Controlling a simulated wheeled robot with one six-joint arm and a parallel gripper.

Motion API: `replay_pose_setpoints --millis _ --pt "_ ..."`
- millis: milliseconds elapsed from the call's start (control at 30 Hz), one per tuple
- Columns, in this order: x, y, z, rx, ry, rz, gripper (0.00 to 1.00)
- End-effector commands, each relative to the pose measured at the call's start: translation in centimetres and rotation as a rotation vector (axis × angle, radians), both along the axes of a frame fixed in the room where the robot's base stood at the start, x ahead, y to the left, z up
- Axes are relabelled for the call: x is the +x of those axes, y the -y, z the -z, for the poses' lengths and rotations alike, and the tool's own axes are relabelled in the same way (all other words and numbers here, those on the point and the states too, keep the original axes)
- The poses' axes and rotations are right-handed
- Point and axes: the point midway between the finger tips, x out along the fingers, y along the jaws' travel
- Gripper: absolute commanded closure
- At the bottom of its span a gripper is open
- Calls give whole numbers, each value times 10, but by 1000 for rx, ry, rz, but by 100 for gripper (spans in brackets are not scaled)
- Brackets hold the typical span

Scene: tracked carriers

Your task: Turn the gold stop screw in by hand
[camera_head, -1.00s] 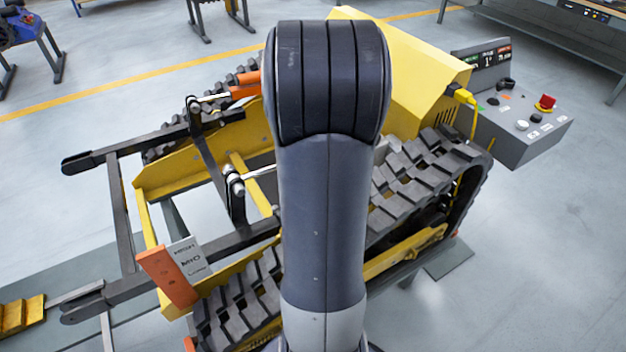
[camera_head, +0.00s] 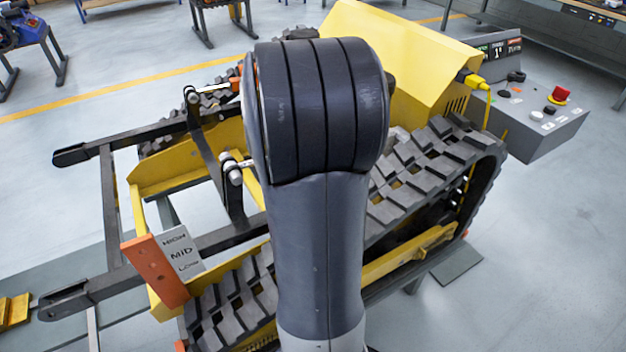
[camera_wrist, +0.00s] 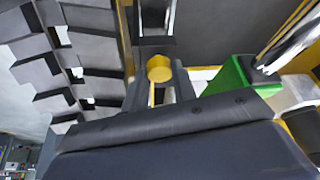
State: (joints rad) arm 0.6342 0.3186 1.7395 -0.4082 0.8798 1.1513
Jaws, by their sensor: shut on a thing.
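The gold stop screw (camera_wrist: 159,67) shows its round head in the upper middle of the wrist view. My gripper (camera_wrist: 160,84) has its two dark fingers on either side of the head, shut on it. A dark bracket lies just beyond the screw. The screw's thread and the exact finger contact are hard to make out. In the head view my own arm covers the middle of the yellow tracked carrier (camera_head: 175,178) and hides both gripper and screw.
Black rubber track (camera_wrist: 85,50) runs close on the left in the wrist view. A green block (camera_wrist: 228,78) stands close on the right. In the head view an orange-ended HIGH/MID/LOW plate (camera_head: 180,254) stands front left, and a grey control box (camera_head: 535,125) with a red button sits right.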

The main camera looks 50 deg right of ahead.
Motion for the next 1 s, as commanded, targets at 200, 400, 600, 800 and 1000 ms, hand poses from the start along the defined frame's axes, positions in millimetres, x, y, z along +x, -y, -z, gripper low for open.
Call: replay_pose_setpoints --millis 200,400,600,800,1000 --pt "3 0 1 -1 3 138 97" --pt "3 0 0 0 3 219 97" --pt "3 0 -1 1 2 255 97" --pt "3 0 -1 1 2 261 97" --pt "3 0 -1 1 3 260 97"
